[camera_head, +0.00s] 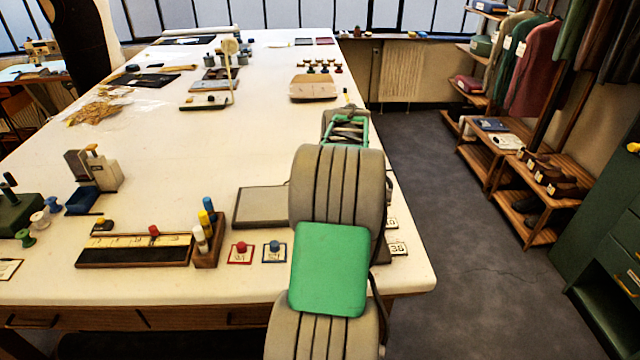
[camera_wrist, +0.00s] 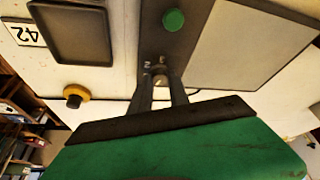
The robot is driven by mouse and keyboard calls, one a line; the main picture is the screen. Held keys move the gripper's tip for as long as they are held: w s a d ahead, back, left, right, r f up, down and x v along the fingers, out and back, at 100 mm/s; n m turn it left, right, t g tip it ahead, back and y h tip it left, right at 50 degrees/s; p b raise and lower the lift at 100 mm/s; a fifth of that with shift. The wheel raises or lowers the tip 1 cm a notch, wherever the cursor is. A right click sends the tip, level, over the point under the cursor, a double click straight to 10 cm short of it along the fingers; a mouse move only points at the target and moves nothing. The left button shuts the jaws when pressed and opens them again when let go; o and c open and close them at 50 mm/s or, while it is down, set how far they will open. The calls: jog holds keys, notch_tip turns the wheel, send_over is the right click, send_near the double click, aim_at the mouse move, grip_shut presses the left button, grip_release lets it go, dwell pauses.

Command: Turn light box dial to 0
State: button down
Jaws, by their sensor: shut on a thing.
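The light box lies flat on the table, with a pale panel (camera_head: 258,206) at its left in the head view. The wrist view shows its pale panel (camera_wrist: 245,42) and a dark strip with a round green button (camera_wrist: 174,20). My gripper (camera_wrist: 160,76) reaches onto that dark strip, below the button in the picture. Its fingers are closed around the small light box dial, which is mostly hidden between the fingertips. In the head view my arm hides the gripper and the dial.
In the wrist view, a yellow and black knob-like item (camera_wrist: 76,95) and a dark tray (camera_wrist: 70,32) by a "42" card (camera_wrist: 24,32) are left of the fingers. A wooden block with coloured pegs (camera_head: 207,240) and red and blue cards stand left of my arm.

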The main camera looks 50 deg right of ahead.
jog(key=shift+d+n+y+p, duration=0.2)
jog(key=shift+n+y+p, duration=0.55)
jog(key=shift+n, duration=1.45)
jog(key=c, duration=1.3)
grip_release()
jog(key=shift+o, duration=0.2)
jog(key=v, duration=0.7)
jog(key=shift+s+r, duration=0.2)
jog(key=shift+r, duration=0.2)
